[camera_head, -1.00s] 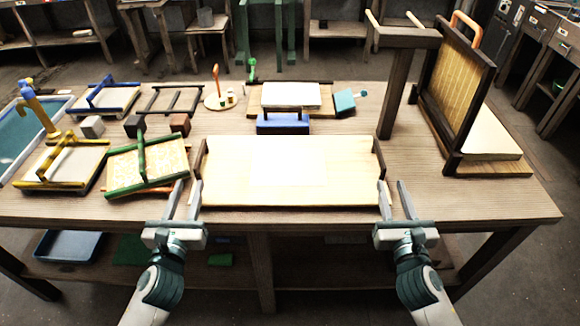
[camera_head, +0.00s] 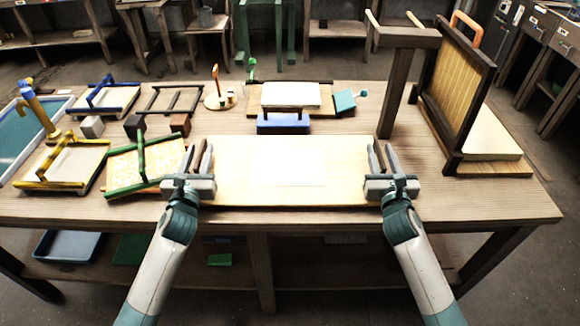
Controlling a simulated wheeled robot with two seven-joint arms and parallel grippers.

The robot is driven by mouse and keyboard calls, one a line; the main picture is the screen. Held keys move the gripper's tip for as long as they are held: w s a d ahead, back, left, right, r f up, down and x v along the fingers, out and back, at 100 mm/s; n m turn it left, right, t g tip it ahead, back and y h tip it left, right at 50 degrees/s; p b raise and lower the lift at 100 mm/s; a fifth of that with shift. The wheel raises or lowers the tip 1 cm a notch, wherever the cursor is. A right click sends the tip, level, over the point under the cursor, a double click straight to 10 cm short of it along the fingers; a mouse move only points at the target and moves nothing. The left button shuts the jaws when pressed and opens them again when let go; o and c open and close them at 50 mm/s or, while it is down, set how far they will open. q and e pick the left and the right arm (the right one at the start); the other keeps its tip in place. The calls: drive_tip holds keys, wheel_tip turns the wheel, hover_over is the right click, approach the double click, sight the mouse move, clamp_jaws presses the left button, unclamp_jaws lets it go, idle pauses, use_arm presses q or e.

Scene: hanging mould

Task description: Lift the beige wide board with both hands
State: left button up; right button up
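The beige wide board (camera_head: 290,192) lies flat near the front edge of the table, with a paler rectangle at its middle. A dark handle bar runs along each short end. My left gripper (camera_head: 199,154) is at the board's left end, with its fingers spread around the dark bar there. My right gripper (camera_head: 381,154) is at the right end, with its fingers spread around the other dark bar. Both grippers look open, and the bars are partly hidden by the fingers. The board rests on the table.
A patterned board with a green handle (camera_head: 146,165) lies close to my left gripper. A blue block (camera_head: 283,124) and a white pad (camera_head: 290,94) are behind the board. A dark wooden post (camera_head: 397,95) and an upright framed screen (camera_head: 455,90) stand at the right.

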use_arm(q)
drive_tip(key=shift+c, duration=0.7)
use_arm(e)
drive_tip(key=shift+c, duration=0.7)
use_arm(q)
clamp_jaws()
use_arm(e)
clamp_jaws()
